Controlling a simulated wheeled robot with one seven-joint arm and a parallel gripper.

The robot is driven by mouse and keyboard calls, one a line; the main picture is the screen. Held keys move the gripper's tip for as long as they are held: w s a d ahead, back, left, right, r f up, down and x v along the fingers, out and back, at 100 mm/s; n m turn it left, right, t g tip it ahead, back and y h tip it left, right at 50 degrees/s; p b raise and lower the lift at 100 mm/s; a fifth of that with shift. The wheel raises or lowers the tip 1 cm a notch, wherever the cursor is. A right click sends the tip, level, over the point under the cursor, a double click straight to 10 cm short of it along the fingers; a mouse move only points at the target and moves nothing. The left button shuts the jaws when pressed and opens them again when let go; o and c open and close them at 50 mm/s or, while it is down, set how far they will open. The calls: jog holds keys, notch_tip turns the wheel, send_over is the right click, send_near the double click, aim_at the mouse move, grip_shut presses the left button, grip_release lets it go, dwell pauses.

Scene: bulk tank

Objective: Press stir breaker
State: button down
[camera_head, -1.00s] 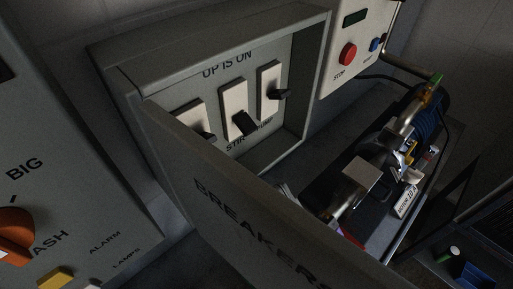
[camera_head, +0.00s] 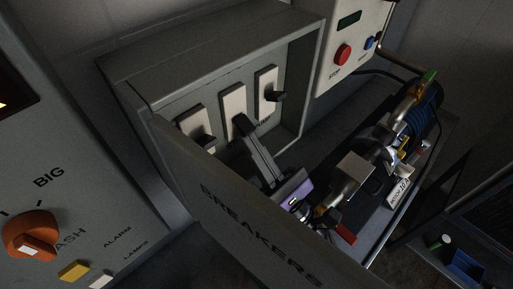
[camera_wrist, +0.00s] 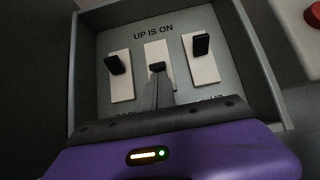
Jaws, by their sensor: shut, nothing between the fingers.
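The open breaker box (camera_head: 150,62) holds three switches on pale plates, with "UP IS ON" above them in the wrist view. The stir breaker (camera_wrist: 157,67) is the middle one; it also shows in the head view (camera_head: 232,101). Its black lever is largely covered by my fingers, so its position is hard to tell. My gripper (camera_head: 243,128) is shut and empty, its fingertips at the middle lever from below. It also shows in the wrist view (camera_wrist: 156,80). Whether the tips touch the lever is not clear. The stir label is hidden behind the fingers.
The left switch (camera_wrist: 115,64) and right pump switch (camera_wrist: 201,44) flank the middle one closely. The open "BREAKERS" door (camera_head: 235,200) stands in front. A red stop button (camera_head: 343,54) is at right, a motor (camera_head: 425,115) below it, and an orange knob (camera_head: 32,238) at left.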

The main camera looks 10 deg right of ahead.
jog(key=shift+r+p, duration=0.1)
jog(key=shift+p, duration=0.2)
jog(key=shift+s+d+p, duration=0.1)
jog(key=shift+p, duration=0.5)
